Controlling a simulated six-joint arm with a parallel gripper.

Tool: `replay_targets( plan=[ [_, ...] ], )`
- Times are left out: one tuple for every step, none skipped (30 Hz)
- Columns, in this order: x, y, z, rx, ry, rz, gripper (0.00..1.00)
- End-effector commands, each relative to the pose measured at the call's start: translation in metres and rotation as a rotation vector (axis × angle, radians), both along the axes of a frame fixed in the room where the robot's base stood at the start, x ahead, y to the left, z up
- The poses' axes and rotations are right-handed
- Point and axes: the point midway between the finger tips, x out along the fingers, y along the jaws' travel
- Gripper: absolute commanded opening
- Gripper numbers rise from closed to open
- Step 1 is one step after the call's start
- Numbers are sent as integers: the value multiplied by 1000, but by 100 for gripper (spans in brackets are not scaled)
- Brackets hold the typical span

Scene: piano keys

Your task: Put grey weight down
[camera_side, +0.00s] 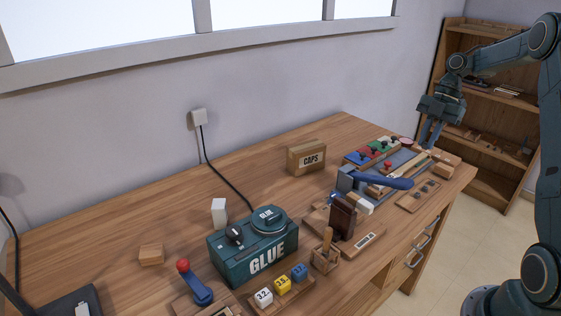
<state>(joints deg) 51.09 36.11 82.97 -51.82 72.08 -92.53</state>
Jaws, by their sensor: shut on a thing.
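My gripper (430,143) is at the right of the side view, pointing down over the far right end of the wooden desk. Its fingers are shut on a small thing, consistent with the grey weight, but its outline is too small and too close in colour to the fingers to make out. I cannot tell whether it touches the surface below. Just left of the fingers lie a round pink-rimmed dish (405,142) and a row of coloured blocks with dark knobs (372,152).
A blue-handled device (384,181) and a wooden tray (419,196) stand in front of the gripper. A wooden block (447,158) sits near the right desk edge. A CAPS box (306,159) and a green GLUE machine (252,243) are further left. The back-left desktop is fairly clear.

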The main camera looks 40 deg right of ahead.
Motion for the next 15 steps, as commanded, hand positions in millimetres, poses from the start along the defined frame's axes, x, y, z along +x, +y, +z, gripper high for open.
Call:
replay_targets(
  plan=[
    [2, 0, 0, 0, 0, -4, 0],
    [3, 0, -1, 0, 0, -10, 0],
    [5, 0, -1, 0, -1, -19, 0],
    [7, 0, -1, 0, -1, -26, 0],
    [9, 0, -2, 0, 0, -36, 0],
    [12, -1, -2, -1, -1, -50, 0],
    [15, -1, -3, 0, 0, -63, 0],
    [18, -1, -4, 1, 1, -75, 0],
    [24, -1, -5, 0, -1, -97, 0],
    [28, -1, -5, 0, -1, -114, 0],
    [32, -1, -6, 0, -1, -134, 0],
    [38, -1, -7, 1, 0, -162, 0],
    [44, -1, -8, 0, 0, -187, 0],
    [50, -1, -9, 0, -1, -212, 0],
    [58, -1, -10, 0, -1, -247, 0]
  ],
)
